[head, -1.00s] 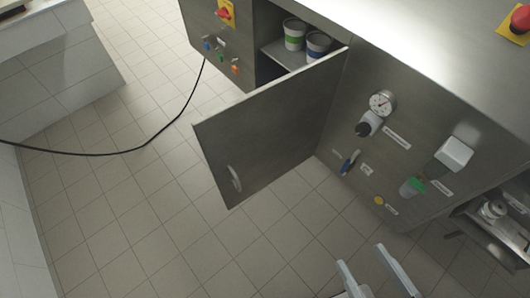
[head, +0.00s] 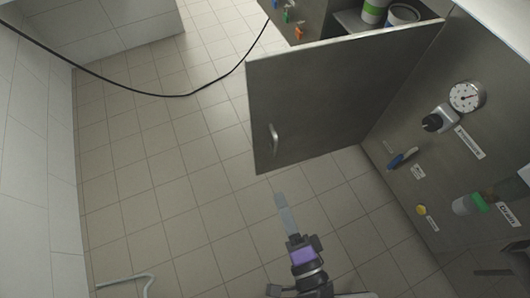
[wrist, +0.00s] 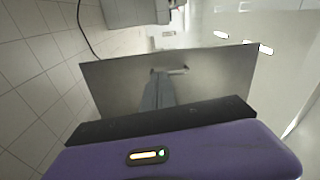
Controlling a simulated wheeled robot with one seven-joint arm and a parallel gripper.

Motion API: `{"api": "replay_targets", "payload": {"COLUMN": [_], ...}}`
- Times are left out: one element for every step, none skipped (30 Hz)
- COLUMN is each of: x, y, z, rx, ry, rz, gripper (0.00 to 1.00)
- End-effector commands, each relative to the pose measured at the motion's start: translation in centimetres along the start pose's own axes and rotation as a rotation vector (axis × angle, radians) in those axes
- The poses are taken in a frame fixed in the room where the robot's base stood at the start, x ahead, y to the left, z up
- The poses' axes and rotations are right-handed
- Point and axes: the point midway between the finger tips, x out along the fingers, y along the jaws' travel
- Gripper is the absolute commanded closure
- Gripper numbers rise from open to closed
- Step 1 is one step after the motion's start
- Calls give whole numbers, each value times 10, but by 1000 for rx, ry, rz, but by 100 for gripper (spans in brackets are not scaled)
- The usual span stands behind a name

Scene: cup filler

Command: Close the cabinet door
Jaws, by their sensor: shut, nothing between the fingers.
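The grey cabinet door (head: 330,95) stands wide open, swung out from the cabinet (head: 400,165) on its right-hand side. Its metal handle (head: 273,138) is near the door's free left edge. My gripper (head: 281,200) is shut and empty, below the door in the head view, with its tips a little short of the handle. In the wrist view the door (wrist: 200,75) spans the middle, and the fingers (wrist: 157,92) point at the handle (wrist: 172,70). I cannot tell whether they touch the door.
Cups (head: 373,10) stand on a shelf inside the open cabinet. A gauge (head: 466,96), a blue-handled valve (head: 402,158) and a green-topped fitting (head: 470,204) stick out of the front panel. A black cable (head: 150,93) hangs across the left. The tiled floor (head: 180,200) is clear there.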

Motion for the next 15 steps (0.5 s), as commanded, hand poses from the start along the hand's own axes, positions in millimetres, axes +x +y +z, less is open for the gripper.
{"api": "replay_targets", "payload": {"x": [-2,-2,-2,-1,0,2,4,7,12,16,20,28,33,39,47], "y": [4,4,3,3,3,2,2,2,2,1,1,1,1,0,1], "z": [-2,-4,-5,-5,-5,-5,-5,-6,-6,-6,-6,-6,-6,-7,-7], "rx": [48,72,96,105,113,118,119,119,118,117,116,116,116,116,115], "ry": [9,14,18,20,20,20,20,20,20,21,21,21,21,21,22], "rz": [9,9,7,6,5,5,4,4,3,3,2,2,2,1,2], "gripper": [100,100,100,100,100,100,100,100,100,100,100,100,100,100,100]}}
